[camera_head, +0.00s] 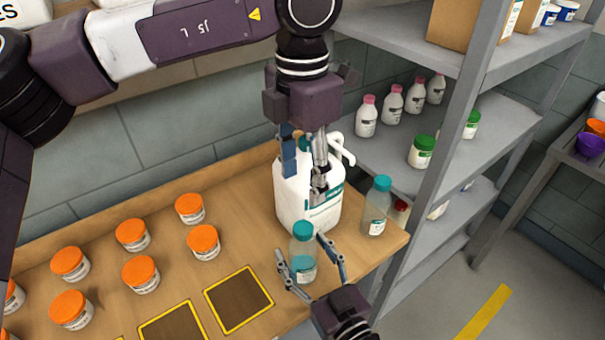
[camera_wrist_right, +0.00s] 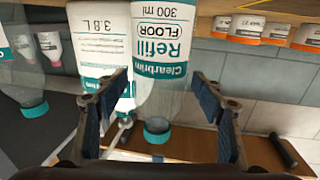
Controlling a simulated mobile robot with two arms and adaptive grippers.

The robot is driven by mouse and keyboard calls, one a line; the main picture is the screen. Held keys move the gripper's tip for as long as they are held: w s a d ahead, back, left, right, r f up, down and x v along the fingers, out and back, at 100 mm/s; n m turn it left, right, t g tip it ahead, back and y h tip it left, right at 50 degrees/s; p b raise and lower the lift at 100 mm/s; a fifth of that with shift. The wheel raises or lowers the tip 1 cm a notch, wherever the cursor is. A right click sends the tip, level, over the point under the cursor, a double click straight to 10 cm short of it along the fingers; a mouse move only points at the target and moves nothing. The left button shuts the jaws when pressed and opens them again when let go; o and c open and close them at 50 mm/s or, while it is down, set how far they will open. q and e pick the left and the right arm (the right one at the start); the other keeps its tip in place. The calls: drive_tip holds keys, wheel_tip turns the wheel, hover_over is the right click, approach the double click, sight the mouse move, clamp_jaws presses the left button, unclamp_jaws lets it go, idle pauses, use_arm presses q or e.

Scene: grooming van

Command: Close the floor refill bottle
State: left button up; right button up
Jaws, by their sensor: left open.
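The floor refill bottle (camera_head: 303,262), clear with a teal cap, stands upright near the bench's front edge. In the right wrist view it appears upside down, its label (camera_wrist_right: 160,42) reading "Refill FLOOR 300 ml". Its cap (camera_wrist_right: 157,131) sits at the neck; I cannot tell how tight. My right gripper (camera_head: 306,247) is low at the bottle, its open fingers on both sides; firm contact is not clear. It also shows in the right wrist view (camera_wrist_right: 160,85). My left gripper (camera_head: 303,172) is open, pointing down above and behind the bottle, in front of the white jug (camera_head: 290,205).
A second teal-capped bottle (camera_head: 377,207) stands right of the jug. Several orange-lidded jars (camera_head: 132,235) fill the bench's left. Yellow-edged dark squares (camera_head: 238,298) mark the bench front. A grey shelf (camera_head: 436,170) with bottles stands close on the right.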

drive_tip(key=v, duration=1.2)
idle(0.3)
idle(0.3)
